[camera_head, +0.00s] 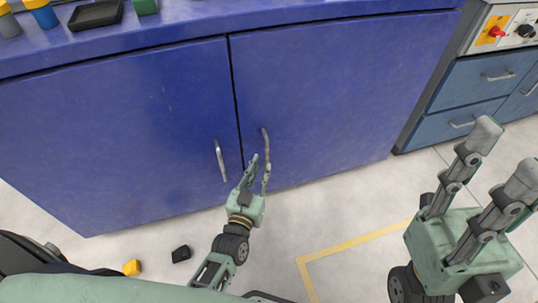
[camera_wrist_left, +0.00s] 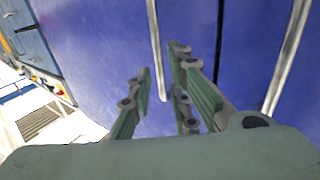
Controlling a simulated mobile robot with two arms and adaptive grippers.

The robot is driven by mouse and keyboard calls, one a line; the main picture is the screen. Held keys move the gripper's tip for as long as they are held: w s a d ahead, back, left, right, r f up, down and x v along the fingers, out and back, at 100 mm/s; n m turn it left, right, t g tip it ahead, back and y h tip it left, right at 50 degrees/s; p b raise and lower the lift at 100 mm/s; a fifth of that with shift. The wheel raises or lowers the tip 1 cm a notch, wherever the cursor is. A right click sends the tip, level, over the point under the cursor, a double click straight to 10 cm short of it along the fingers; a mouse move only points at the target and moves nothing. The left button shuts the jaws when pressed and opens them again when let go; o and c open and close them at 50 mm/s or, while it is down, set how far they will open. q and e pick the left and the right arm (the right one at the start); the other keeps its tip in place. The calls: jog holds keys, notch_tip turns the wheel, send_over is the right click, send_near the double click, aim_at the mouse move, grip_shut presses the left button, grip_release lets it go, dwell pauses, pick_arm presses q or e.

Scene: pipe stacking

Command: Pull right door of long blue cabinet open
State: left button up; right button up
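The long blue cabinet (camera_head: 130,60) has two doors, both flush and shut. The right door (camera_head: 330,90) carries a vertical metal handle (camera_head: 265,142) near the middle gap. The left door (camera_head: 110,140) has its own handle (camera_head: 220,160). My left gripper (camera_head: 261,161) is open at the lower part of the right door's handle. In the left wrist view, this handle (camera_wrist_left: 154,35) runs down between the two spread fingers, apart from both as far as I can tell. The other handle (camera_wrist_left: 287,60) stands at the right there. My right gripper (camera_head: 504,155) is open and empty at the right.
A black tray (camera_head: 95,15) and several small coloured items lie on the cabinet top. A lighter blue drawer unit (camera_head: 480,85) stands at the right. A yellow block (camera_head: 132,267) and a black block (camera_head: 181,254) lie on the floor. The floor before the right door is otherwise clear.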

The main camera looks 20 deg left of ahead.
aim_at(266, 155)
pick_arm(q)
jog(key=w+b, duration=0.1)
jog(key=w, duration=0.4)
jog(key=shift+w+f+b, duration=0.15)
jog(key=shift+b, duration=0.25)
jog(key=shift+w, duration=0.6)
grip_shut()
